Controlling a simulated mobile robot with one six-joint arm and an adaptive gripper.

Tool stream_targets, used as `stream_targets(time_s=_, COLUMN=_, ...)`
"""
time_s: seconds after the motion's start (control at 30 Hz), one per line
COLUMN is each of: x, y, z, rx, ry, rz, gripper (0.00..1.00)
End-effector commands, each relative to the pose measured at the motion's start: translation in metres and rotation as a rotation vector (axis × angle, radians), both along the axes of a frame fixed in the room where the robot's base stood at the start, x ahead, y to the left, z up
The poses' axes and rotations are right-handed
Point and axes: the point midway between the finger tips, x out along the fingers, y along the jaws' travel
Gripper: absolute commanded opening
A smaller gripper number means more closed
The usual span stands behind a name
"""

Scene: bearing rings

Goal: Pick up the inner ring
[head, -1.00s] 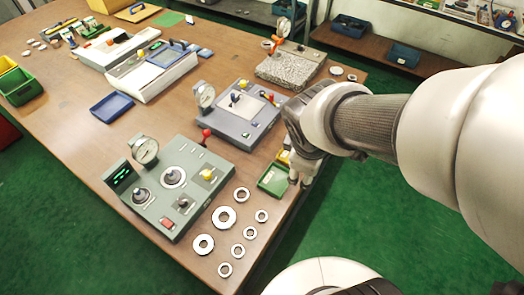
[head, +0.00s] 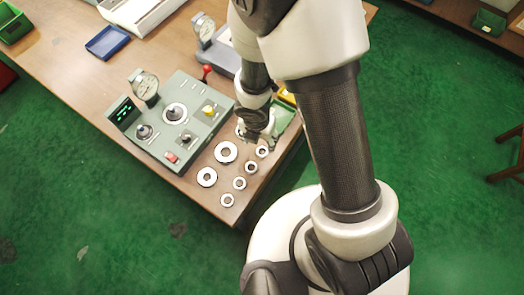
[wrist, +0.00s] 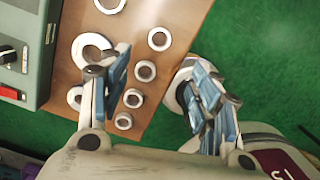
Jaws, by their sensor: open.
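Several metal rings lie flat on the table's front corner, and I cannot tell which is the inner ring. Two are wide: a large ring (head: 226,152) and another wide ring (head: 207,177). A row of small rings, including a small ring (head: 251,167), runs along the edge. My gripper (head: 262,138) is above the far end of the group, hiding part of a ring there. In the wrist view, my gripper (wrist: 157,72) is open and empty. A small ring (wrist: 145,70) appears between its fingers, and the left finger overlaps the large ring (wrist: 92,48).
A grey-green control panel (head: 178,112) with a dial gauge stands left of the rings. A green bin (head: 284,115) is beside my gripper. The table edge is close on the right, with green floor (head: 400,110) beyond. A blue tray (head: 108,42) lies farther back.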

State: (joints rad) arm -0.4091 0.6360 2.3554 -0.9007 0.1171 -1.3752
Motion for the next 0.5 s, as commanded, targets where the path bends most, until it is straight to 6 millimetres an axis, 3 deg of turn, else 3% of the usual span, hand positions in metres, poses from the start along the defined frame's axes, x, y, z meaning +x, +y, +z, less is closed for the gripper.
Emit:
stream_targets(time_s=0.03, x=0.001, y=-0.001, z=-0.015, rx=0.0, ry=0.0, rz=0.0, gripper=0.57)
stream_targets(time_s=0.3, x=0.006, y=-0.003, z=-0.057, rx=-0.001, ry=0.0, rz=-0.002, gripper=0.57)
stream_targets(time_s=0.5, x=0.009, y=-0.004, z=-0.077, rx=0.0, ry=-0.001, rz=-0.002, gripper=0.57)
